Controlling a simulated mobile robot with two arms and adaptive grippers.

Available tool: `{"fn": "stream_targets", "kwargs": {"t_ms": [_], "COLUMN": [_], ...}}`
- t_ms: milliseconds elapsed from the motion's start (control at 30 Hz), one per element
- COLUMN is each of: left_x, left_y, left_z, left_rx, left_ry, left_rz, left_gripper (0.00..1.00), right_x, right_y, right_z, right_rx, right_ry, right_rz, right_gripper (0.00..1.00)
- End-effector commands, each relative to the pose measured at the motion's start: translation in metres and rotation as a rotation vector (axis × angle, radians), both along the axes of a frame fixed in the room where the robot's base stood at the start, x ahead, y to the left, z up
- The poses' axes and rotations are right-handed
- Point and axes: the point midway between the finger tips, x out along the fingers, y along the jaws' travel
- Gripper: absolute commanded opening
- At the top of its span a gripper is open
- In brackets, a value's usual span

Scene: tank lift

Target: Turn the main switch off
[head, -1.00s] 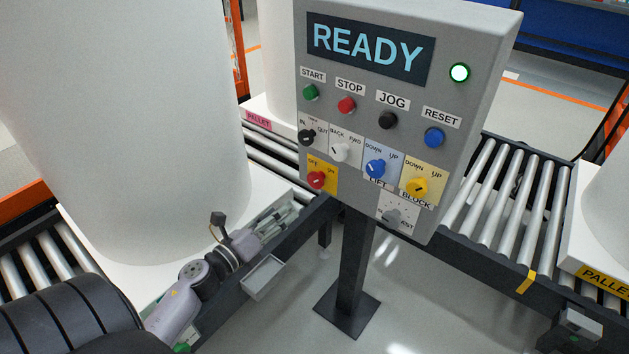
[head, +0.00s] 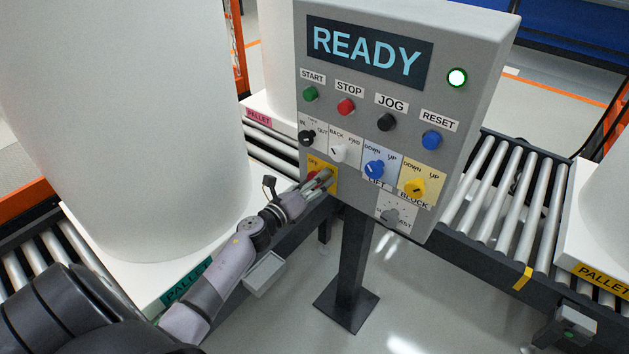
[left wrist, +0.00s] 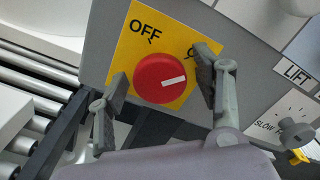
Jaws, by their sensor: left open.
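The main switch is a red round knob (left wrist: 162,79) on a yellow plate (left wrist: 133,48) marked OFF at its upper left. A second label at the upper right is partly hidden by a finger. The knob's white mark points right, away from OFF. In the head view my left gripper (head: 318,183) is at the lower left of the grey control panel (head: 463,60) and covers most of the knob. In the left wrist view the left gripper (left wrist: 160,90) is open, one finger on each side of the knob. I cannot tell whether either finger touches it. My right gripper is not in view.
The panel shows READY on its display (head: 368,50), with a lit lamp (head: 457,77). Close above and right of the switch are other knobs, including a black one (head: 307,138) and a blue one (head: 374,169). Roller conveyors (head: 500,195) and white tanks (head: 120,120) flank the panel.

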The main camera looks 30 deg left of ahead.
Motion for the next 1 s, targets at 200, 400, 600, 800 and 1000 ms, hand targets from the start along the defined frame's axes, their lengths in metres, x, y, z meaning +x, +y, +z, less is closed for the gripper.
{"fn": "stream_targets", "kwargs": {"t_ms": [200,400,600,800,1000], "left_x": [-0.0003,-0.0004,-0.0005,-0.0005,-0.0006], "left_y": [0.0000,0.0000,0.0001,0.0002,0.0003], "left_z": [-0.0001,-0.0001,-0.0001,-0.0001,0.0000], "left_rx": [0.000,0.000,0.000,0.000,-0.004], "left_ry": [0.000,0.000,0.000,0.000,0.000], "left_rz": [0.000,0.000,0.000,0.000,0.000], "left_gripper": [0.57,0.43,0.30,0.17,0.12], "right_x": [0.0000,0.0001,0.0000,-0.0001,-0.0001], "right_y": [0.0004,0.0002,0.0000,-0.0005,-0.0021], "right_z": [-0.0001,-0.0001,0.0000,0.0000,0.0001], "right_rx": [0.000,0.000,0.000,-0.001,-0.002], "right_ry": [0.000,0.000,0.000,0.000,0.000], "right_rz": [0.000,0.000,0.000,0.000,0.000], "right_gripper": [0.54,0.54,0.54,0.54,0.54]}}
